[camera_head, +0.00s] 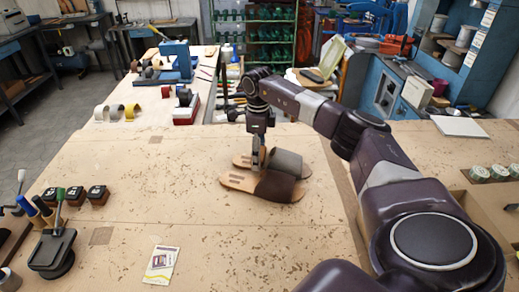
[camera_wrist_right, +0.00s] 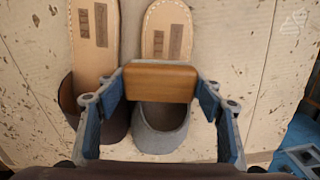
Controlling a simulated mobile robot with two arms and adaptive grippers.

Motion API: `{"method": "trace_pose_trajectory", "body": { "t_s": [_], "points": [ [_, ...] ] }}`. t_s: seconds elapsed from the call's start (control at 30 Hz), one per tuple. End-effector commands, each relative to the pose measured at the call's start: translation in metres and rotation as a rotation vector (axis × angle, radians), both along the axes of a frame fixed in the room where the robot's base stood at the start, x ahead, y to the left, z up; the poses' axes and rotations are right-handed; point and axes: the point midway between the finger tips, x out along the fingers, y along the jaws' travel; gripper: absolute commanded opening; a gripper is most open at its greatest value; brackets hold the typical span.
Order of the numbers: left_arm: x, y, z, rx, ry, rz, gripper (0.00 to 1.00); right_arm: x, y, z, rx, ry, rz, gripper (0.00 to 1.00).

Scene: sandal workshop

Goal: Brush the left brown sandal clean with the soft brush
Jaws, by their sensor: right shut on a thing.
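Two sandals lie side by side on the workbench. The near one in the head view, with a dark brown strap (camera_head: 280,187), shows at the left of the wrist view as the brown sandal (camera_wrist_right: 97,40). The other, with a greyer strap (camera_head: 287,163), is the right one in the wrist view (camera_wrist_right: 163,140). My right gripper (camera_head: 258,160) is above the sandals, shut on the wooden block of the soft brush (camera_wrist_right: 160,82). The bristles are hidden, and I cannot tell whether they touch a sandal. My left gripper is not in view.
The workbench (camera_head: 190,215) is mostly bare around the sandals. A black stand (camera_head: 52,253), dark jars (camera_head: 97,195) and screwdrivers are at left. A paper packet (camera_head: 161,265) lies in front. Tins (camera_head: 479,174) stand at right. A blue machine (camera_head: 177,60) is behind.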

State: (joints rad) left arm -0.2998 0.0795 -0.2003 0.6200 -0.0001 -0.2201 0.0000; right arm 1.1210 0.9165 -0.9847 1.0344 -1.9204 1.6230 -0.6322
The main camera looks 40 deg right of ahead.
Motion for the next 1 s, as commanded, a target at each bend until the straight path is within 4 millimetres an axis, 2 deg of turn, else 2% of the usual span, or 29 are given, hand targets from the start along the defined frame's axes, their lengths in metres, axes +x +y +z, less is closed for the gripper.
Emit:
{"method": "trace_pose_trajectory", "body": {
  "t_s": [0.53, 1.0],
  "points": [
    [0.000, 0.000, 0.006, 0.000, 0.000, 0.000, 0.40, -0.004, 0.005, 0.003, 0.001, 0.000, -0.001, 0.37],
    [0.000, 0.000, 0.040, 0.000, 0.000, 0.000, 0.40, -0.004, 0.004, 0.049, 0.001, 0.000, -0.001, 0.37]
  ]
}}
